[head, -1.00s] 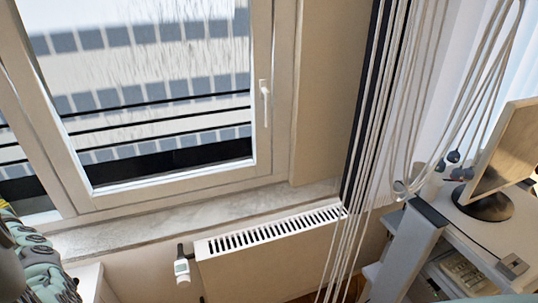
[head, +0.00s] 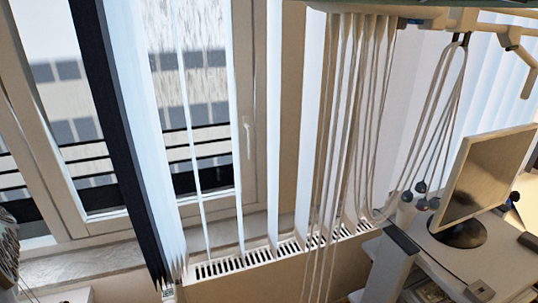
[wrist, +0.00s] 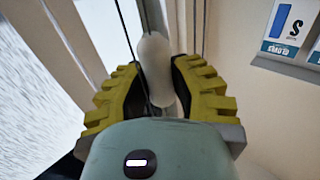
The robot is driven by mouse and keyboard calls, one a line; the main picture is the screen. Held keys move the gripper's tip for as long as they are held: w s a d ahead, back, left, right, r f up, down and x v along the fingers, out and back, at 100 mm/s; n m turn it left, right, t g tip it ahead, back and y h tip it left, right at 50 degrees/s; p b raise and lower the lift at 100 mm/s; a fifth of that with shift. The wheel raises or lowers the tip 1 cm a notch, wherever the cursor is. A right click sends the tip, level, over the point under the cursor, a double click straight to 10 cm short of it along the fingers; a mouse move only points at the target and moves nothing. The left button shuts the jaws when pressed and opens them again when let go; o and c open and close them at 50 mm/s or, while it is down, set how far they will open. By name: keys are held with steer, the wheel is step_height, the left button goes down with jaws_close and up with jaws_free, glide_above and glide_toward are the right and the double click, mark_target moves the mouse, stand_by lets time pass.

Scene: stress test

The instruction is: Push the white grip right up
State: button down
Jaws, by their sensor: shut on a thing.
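A white rounded grip (wrist: 153,58) stands in the middle of the wrist view. My gripper (wrist: 156,92), with yellow ribbed finger pads, is shut around it from both sides. A thin dark line runs down just left of the grip. In the head view, a slim white window handle (head: 248,138) hangs on the window frame (head: 261,60), seen between blind slats. I cannot tell whether it is the grip I hold. My gripper does not show clearly in the head view.
Vertical blind slats (head: 287,130) hang across the window, with a dark slat (head: 118,150) at the left. Looped cords (head: 440,110) hang at the right. A radiator (head: 240,262) is below. A monitor (head: 490,180) stands on a desk at the right. Signs (wrist: 289,30) show in the wrist view.

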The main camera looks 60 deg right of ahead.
steer(key=shift+r, duration=0.1)
steer(key=c, duration=0.8)
jaws_free()
steer(key=shift+o, duration=0.2)
steer(key=shift+a+r, duration=0.15)
steer(key=shift+r, duration=4.8)
